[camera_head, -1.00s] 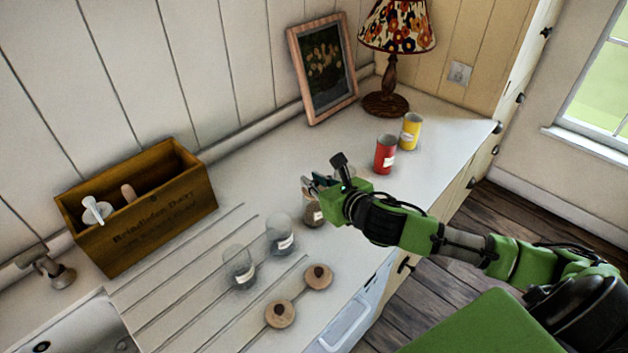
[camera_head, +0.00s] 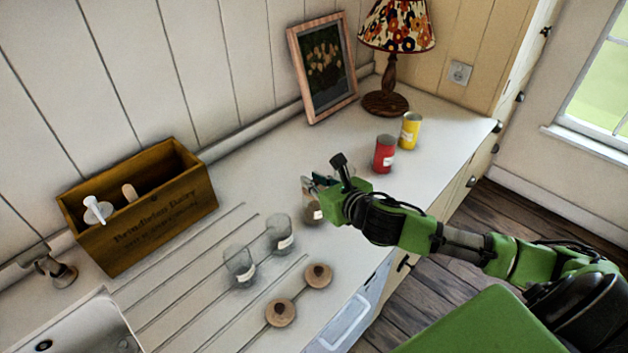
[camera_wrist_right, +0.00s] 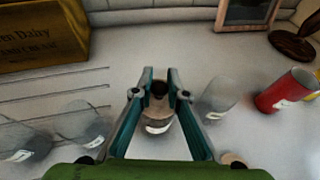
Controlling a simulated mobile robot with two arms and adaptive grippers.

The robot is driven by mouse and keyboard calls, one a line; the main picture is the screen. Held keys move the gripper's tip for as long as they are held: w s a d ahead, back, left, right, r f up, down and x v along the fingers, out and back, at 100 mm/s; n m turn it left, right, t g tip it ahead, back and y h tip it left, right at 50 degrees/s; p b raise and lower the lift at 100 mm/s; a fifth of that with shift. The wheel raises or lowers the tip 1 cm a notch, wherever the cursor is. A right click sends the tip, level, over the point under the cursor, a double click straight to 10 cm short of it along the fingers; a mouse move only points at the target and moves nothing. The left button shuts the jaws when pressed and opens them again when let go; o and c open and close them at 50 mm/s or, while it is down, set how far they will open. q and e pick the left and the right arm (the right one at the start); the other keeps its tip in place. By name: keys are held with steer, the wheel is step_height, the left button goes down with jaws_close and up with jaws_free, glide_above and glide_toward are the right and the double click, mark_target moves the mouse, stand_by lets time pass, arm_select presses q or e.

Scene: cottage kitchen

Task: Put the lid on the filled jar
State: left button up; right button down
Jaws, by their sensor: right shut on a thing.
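The filled jar (camera_head: 313,214) stands on the counter with brownish contents and a white label; it also shows in the right wrist view (camera_wrist_right: 158,126). My right gripper (camera_head: 316,187) is directly over it. In the right wrist view my right gripper (camera_wrist_right: 160,86) is shut on the dark knob of a lid (camera_wrist_right: 160,90), above the jar's mouth. The fingers hide much of the lid, and I cannot tell whether it touches the rim. Two other round wooden lids with dark knobs, one nearer (camera_head: 280,313) and one farther (camera_head: 318,275), lie on the counter. My left gripper is not in view.
Two empty glass jars, one left (camera_head: 240,266) and one right (camera_head: 279,235), stand left of the filled jar. Another clear glass (camera_wrist_right: 219,98) stands close right of my fingers. Red (camera_head: 385,154) and yellow (camera_head: 411,131) cans stand farther back. A wooden crate (camera_head: 150,225) is at left.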

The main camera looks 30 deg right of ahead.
steer(key=shift+f+b, duration=0.35)
steer(key=shift+f, duration=0.25)
steer(key=c, duration=2.3)
jaws_free()
steer(key=shift+s+r, duration=0.1)
steer(key=shift+p+v, duration=0.75)
steer(key=shift+v, duration=0.6)
steer(key=p+v, duration=0.3)
steer(key=v, duration=0.5)
steer(key=shift+s, duration=0.1)
steer(key=shift+s, duration=0.1)
